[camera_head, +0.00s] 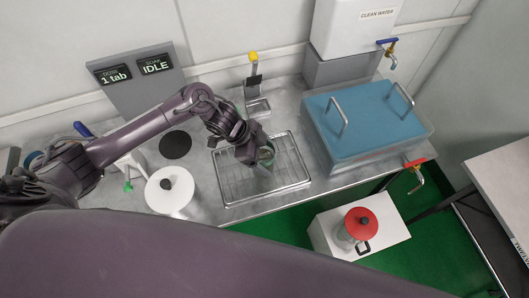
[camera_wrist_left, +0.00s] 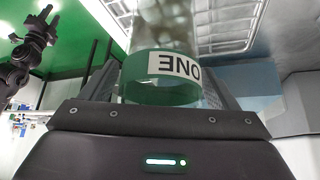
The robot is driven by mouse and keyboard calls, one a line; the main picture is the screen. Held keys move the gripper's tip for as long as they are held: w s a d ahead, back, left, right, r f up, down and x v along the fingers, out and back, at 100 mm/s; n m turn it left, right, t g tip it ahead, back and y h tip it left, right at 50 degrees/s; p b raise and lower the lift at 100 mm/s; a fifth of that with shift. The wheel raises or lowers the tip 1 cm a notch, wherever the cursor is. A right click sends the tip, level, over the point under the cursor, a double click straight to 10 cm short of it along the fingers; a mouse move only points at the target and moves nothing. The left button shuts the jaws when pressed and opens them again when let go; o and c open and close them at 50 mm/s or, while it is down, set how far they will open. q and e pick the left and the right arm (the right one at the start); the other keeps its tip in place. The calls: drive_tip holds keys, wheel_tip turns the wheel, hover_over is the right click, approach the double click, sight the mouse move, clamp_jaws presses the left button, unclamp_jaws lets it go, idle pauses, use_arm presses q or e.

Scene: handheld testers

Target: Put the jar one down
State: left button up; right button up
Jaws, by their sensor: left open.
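Jar one (camera_head: 266,156) is a clear jar with a green band and a white label reading ONE. In the head view it is at the wire rack tray (camera_head: 287,184), mostly hidden by my left gripper (camera_head: 258,153). In the left wrist view the jar (camera_wrist_left: 163,88) stands between the fingers, its label upside down in the picture. The left jaws are open around it. I cannot tell whether its base rests on the rack. My right gripper does not show in the head view.
A blue-lidded tub (camera_head: 365,120) stands right of the rack. A white lidded pot (camera_head: 170,190) and a black disc (camera_head: 175,145) are to the left. A yellow-topped dispenser (camera_head: 254,75) is behind. A red-lidded jar (camera_head: 358,225) sits on a low white stand (camera_head: 390,230).

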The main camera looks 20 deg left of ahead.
use_arm(q)
drive_tip(key=b+v, duration=0.2)
drive_tip(key=v, duration=1)
drive_tip(key=shift+r, duration=0.25)
